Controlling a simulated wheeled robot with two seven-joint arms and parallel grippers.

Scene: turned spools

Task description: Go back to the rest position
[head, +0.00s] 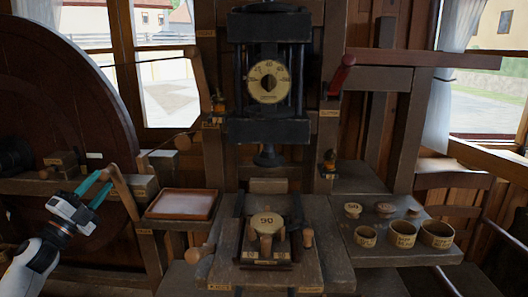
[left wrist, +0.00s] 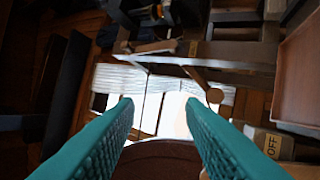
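My left gripper (head: 103,181) is at the lower left of the head view, a white and black hand with two teal fingers. It is open, and nothing shows between the fingers. In the left wrist view its fingers (left wrist: 158,103) stand well apart with empty space between them. In the head view the fingertips appear close to a brown wooden lever (head: 122,186); I cannot tell whether they touch it. My right gripper is not in view.
A large dark wheel (head: 60,100) stands at left. A shallow tray (head: 182,204) lies right of my left gripper. A press with a dial (head: 268,82) stands over a block marked 90 (head: 266,222). Labelled rings (head: 402,234) sit on the right shelf (head: 375,257).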

